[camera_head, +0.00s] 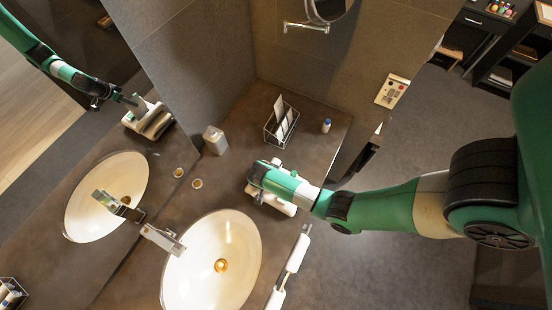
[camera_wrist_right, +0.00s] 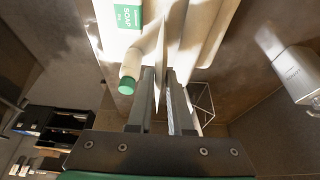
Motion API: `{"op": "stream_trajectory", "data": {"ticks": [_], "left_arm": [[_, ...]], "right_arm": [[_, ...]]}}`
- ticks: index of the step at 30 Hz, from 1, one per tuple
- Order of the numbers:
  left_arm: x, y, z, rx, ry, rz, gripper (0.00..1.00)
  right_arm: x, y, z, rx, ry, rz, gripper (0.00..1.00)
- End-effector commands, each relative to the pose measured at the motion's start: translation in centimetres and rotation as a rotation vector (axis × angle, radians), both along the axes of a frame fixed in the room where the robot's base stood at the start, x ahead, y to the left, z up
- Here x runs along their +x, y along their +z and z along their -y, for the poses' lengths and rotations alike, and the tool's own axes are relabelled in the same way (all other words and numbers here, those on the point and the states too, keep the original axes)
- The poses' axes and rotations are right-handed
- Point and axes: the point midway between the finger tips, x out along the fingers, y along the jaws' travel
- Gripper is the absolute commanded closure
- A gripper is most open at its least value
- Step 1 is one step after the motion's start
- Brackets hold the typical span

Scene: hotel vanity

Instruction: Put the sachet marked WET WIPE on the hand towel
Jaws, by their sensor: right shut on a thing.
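My right gripper (camera_head: 260,180) is over the white hand towel (camera_head: 284,208) on the counter and covers much of it. In the right wrist view my gripper (camera_wrist_right: 167,78) is shut on a thin white sachet (camera_wrist_right: 160,48), seen edge-on, so its marking cannot be read. The sachet is over the hand towel (camera_wrist_right: 203,38); I cannot tell whether they touch. A green and white SOAP packet (camera_wrist_right: 127,14) and a tube with a green cap (camera_wrist_right: 127,84) show at the towel's left side. My left gripper is not in view.
A wire rack (camera_head: 281,122) with white sachets stands behind the towel, near a small blue-capped bottle (camera_head: 326,126). A white dispenser (camera_head: 215,140) and a small cup (camera_head: 197,184) stand at left. The sink (camera_head: 238,262) and tap (camera_head: 162,239) are in front. A mirror covers the left.

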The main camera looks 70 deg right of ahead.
Motion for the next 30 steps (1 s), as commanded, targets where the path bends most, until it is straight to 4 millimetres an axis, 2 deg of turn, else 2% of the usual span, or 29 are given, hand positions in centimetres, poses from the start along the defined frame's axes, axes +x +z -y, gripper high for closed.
{"op": "stream_trajectory", "data": {"ticks": [4,5,9,20,23,30], "left_arm": [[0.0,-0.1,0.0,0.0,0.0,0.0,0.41],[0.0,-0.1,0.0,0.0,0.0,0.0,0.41],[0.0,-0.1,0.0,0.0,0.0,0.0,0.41],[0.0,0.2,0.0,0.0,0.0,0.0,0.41],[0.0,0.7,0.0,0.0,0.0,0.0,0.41],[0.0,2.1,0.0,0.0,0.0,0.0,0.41]], "right_arm": [[0.0,-0.3,0.0,0.0,0.001,-0.001,1.0],[0.0,-0.3,0.0,0.0,0.001,-0.001,0.76],[0.0,-0.2,0.0,0.0,0.0,-0.001,0.52],[0.0,0.3,-0.1,0.0,0.0,0.001,0.52],[0.2,1.8,-0.6,-0.001,0.002,0.001,0.52],[0.6,7.2,-2.8,-0.002,0.002,0.003,0.52]]}}
